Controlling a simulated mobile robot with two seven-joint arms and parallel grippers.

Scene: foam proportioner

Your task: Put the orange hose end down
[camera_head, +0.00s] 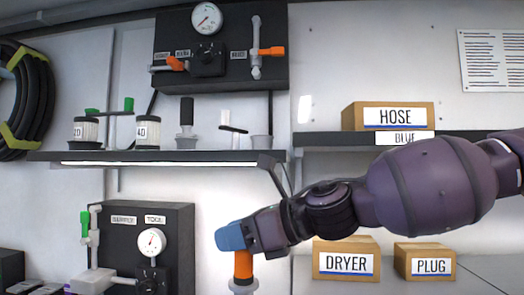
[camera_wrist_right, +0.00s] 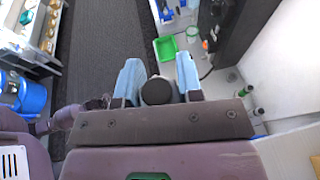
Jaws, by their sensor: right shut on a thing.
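My right gripper (camera_head: 232,238) reaches in from the right in the head view, its blue fingers shut on the orange hose end (camera_head: 243,264). The orange part hangs below the fingers, with a pale lower part at the picture's bottom edge. In the right wrist view my blue fingertips (camera_wrist_right: 158,78) stand on either side of a dark round piece (camera_wrist_right: 158,91), apparently the top of what I hold. What lies under the hose end is cut off in the head view. My left gripper is not seen in the head view.
A dark shelf (camera_head: 190,156) with jars crosses above the hand. A gauge panel (camera_head: 125,215) stands at the left. Boxes marked DRYER (camera_head: 346,245) and PLUG (camera_head: 425,247) stand at the right, under the HOSE box (camera_head: 395,103). A green tray (camera_wrist_right: 165,48) shows in the wrist view.

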